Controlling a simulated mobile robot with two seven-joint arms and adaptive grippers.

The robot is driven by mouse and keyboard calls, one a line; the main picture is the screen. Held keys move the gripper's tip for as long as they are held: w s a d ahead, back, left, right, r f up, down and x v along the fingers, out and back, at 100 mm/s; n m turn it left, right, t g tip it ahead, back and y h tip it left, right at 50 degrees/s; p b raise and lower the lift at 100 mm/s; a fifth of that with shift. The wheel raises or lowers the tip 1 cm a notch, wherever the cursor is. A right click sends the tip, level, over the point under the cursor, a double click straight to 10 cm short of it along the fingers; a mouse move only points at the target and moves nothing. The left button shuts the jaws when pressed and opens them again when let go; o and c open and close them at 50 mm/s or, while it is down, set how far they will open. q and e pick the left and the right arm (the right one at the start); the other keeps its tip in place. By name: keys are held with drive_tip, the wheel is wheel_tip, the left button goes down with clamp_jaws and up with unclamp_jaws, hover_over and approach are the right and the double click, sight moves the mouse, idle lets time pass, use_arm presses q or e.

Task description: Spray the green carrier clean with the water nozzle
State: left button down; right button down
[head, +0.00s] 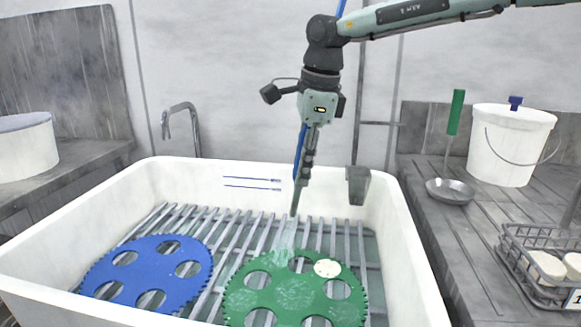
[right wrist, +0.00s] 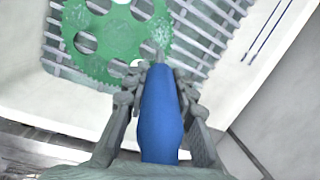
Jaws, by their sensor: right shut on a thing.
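The green carrier (head: 290,300) is a toothed disc with several round holes. It lies on the slatted rack in the white sink, with whitish streaks and a cream patch (head: 327,268) on it. My right gripper (head: 305,150) is above the carrier's far edge, shut on the blue water nozzle (right wrist: 160,110). The nozzle points down, and a pale spray (head: 286,235) runs from its tip to the carrier's far edge. The carrier also shows in the right wrist view (right wrist: 95,42), ahead of the nozzle tip. My left gripper is not in view.
A blue carrier (head: 150,270) lies on the rack (head: 225,235) to the left. The sink (head: 418,270) has raised walls and a faucet (head: 180,108) behind. A white bucket (head: 510,140), a ladle (head: 450,190) and a wire basket (head: 520,235) stand on the right counter.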

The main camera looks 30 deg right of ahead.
drive_tip(key=s+d, duration=0.5)
drive_tip(key=d, duration=0.1)
idle(0.6)
drive_tip(key=shift+s+d+r, duration=0.1)
idle(0.6)
wheel_tip(320, 180, up, 5)
drive_tip(key=p, duration=0.3)
idle(1.1)
